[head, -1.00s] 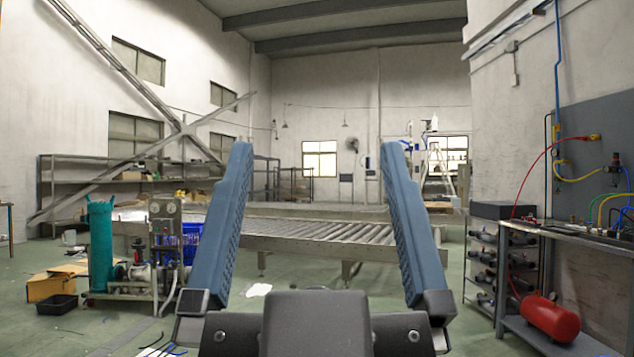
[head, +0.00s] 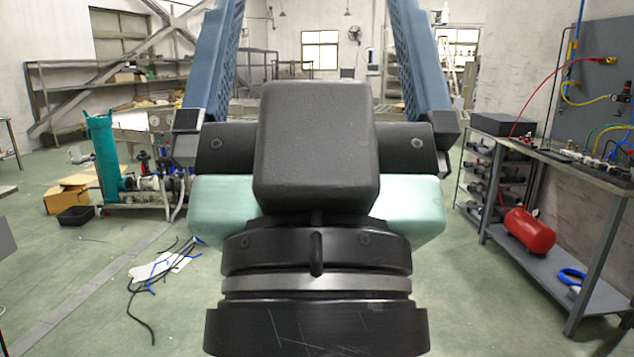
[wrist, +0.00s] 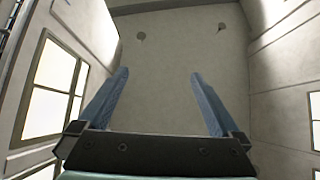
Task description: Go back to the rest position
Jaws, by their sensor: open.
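My gripper (wrist: 160,74) is open in the wrist view. Its two blue fingers stand wide apart with nothing between them, and behind them are a pale ceiling and walls. In the head view my gripper (head: 315,20) is in the centre, close to the camera. Its blue fingers point up and their tips run out of the top of the picture. My dark wrist and a mint-green part of it show below and hide the middle of the room.
A teal cylinder (head: 103,155) and a pump cart stand at the left. A yellow box (head: 68,195) and a black tray (head: 76,215) lie near them. Cables (head: 150,285) lie on the floor. At the right, a workbench (head: 590,168) has a red tank (head: 528,232) on its lower shelf.

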